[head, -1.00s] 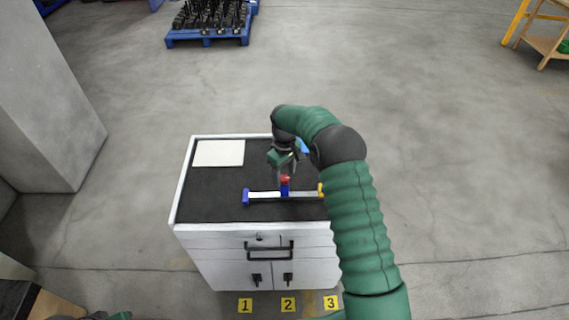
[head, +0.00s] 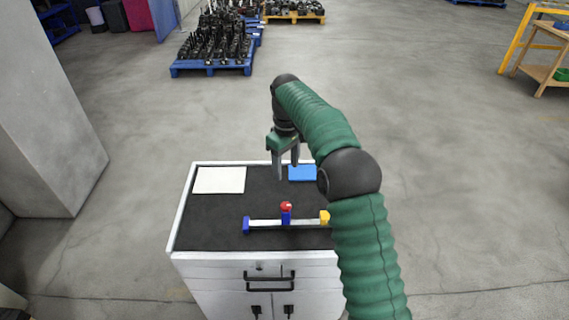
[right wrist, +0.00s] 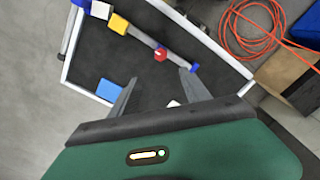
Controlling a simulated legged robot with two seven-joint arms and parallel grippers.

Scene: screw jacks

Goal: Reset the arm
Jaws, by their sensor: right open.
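My right gripper (head: 286,174) is open and empty, raised above the black top of the white cabinet (head: 185,212). In the right wrist view its two fingers (right wrist: 158,90) are spread apart with nothing between them. The screw jack (head: 265,223) lies on the cabinet top, nearer its front edge, with a blue end at left, a blue middle block with a red knob (head: 286,206), and a yellow block (head: 324,217) at right. It also shows in the right wrist view (right wrist: 143,38), apart from the fingers. My left gripper is not in view.
A white pad (head: 219,180) and a blue pad (head: 302,173) lie at the back of the cabinet top. A grey pillar (head: 45,110) stands at left. Loaded blue pallets (head: 210,70) stand far behind. An orange cable (right wrist: 250,30) lies on the floor.

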